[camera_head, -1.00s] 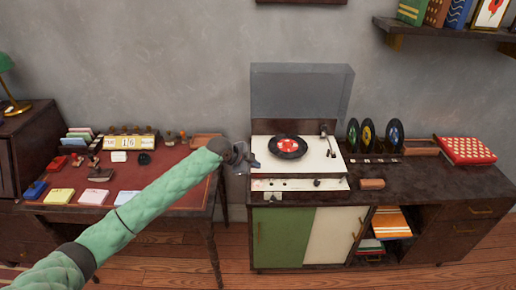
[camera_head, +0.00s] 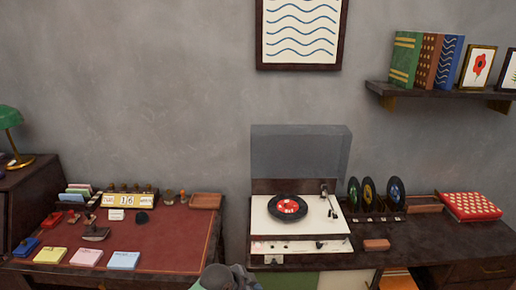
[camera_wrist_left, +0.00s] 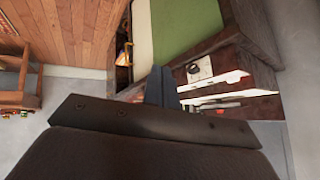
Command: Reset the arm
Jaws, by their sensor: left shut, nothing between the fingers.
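My left gripper (camera_head: 243,277) shows only in part at the bottom edge of the head view, in front of the gap between the desk and the record cabinet. In the left wrist view its dark fingers (camera_wrist_left: 160,87) are together with nothing between them. The record player (camera_head: 262,232) stands on the cabinet with its clear lid up and a black record with a red label (camera_head: 289,208) on its platter. The rest of my left arm is below the head view. My right gripper is not in view.
The desk (camera_head: 160,238) at the left holds a calendar (camera_head: 128,200), note pads and small items. Upright records (camera_head: 368,192) and a red dotted box (camera_head: 470,206) stand right of the player. A shelf (camera_head: 440,93) with books juts from the wall.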

